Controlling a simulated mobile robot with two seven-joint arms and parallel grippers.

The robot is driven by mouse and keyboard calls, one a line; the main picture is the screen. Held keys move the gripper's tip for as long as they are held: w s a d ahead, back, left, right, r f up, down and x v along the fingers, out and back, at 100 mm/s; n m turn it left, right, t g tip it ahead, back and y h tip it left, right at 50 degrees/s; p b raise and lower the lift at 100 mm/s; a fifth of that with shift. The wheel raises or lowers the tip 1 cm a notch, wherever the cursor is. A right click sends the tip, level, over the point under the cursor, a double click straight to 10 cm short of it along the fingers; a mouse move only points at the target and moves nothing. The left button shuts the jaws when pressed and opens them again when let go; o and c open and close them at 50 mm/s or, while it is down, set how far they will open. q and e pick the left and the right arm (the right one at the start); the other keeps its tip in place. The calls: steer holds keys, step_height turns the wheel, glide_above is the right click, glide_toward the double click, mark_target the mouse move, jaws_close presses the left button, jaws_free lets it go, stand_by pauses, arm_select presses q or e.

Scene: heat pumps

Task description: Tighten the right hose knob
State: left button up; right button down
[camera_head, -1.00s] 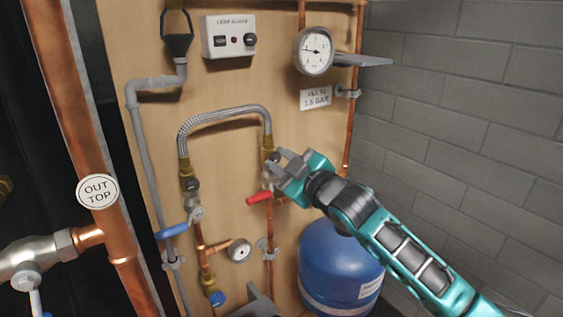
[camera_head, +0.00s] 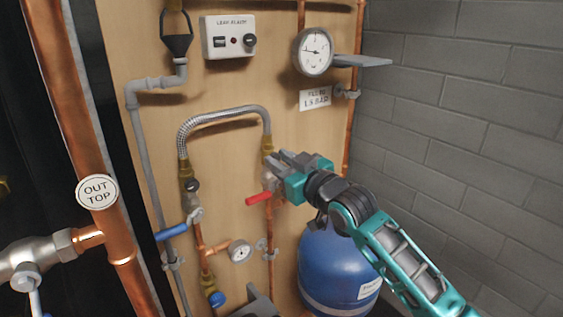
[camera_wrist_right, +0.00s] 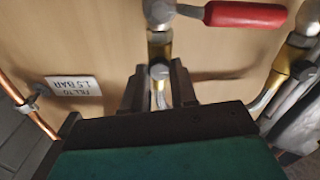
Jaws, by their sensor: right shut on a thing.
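The right hose knob (camera_wrist_right: 159,72) is a small dark round knob on the brass fitting (camera_head: 267,144) at the right end of the braided hose (camera_head: 226,112). In the head view my right gripper's fingers hide it. My right gripper (camera_head: 275,160) reaches in from the right and is shut on the knob. In the right wrist view the gripper (camera_wrist_right: 158,88) has one dark finger on each side of the knob. The left hose knob (camera_head: 192,185) sits on the other brass fitting. My left gripper is not in view.
A red lever (camera_head: 259,198) is just below my right gripper, and a blue lever (camera_head: 171,232) is at lower left. A blue tank (camera_head: 330,268) stands below my right arm.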

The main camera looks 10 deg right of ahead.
steer(key=c, duration=0.9)
jaws_free()
steer(key=b+v, duration=0.1)
steer(key=v, duration=1.2)
steer(key=shift+f, duration=0.1)
steer(key=s+f+m+g+h, duration=0.1)
steer(key=s+f, duration=0.1)
steer(key=f, duration=0.7)
steer(key=s+f+m+g+h, duration=0.1)
steer(key=s+f+m+h, duration=0.15)
steer(key=f, duration=0.65)
steer(key=s+f+g, duration=0.1)
steer(key=s+f, duration=0.3)
steer(key=f, duration=0.1)
steer(key=s+f+g+h, duration=0.1)
steer(key=s+f, duration=0.4)
steer(key=s+a+f+g, duration=0.1)
steer(key=s+f, duration=0.3)
steer(key=f, duration=0.1)
steer(key=shift+s+f+m+g, duration=0.25)
steer(key=shift+s+f+g, duration=0.05)
steer(key=shift+f+g, duration=0.1)
